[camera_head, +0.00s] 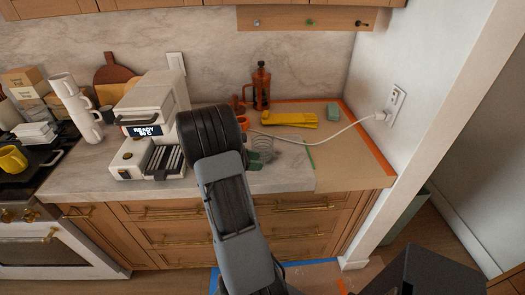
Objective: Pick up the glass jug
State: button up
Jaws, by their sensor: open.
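A clear, ribbed glass vessel, which looks like the glass jug (262,147), stands on the counter just right of my arm's dark wrist. Its left side is close to or partly behind my arm, and its handle and spout cannot be made out. My arm reaches up from the bottom of the view over the counter edge. My gripper's fingers are hidden behind the wrist, so their distance to the glass cannot be told.
A white coffee machine (153,125) stands left of my arm. An orange French press (261,86), yellow object (289,119) and green block (333,111) are behind right. A white cable (340,131) crosses the counter to the wall socket (393,104). The front right counter (350,170) is clear.

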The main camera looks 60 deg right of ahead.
jog(key=shift+p+x, duration=0.7)
jog(key=shift+x, duration=2)
jog(key=shift+c, duration=0.3)
grip_shut()
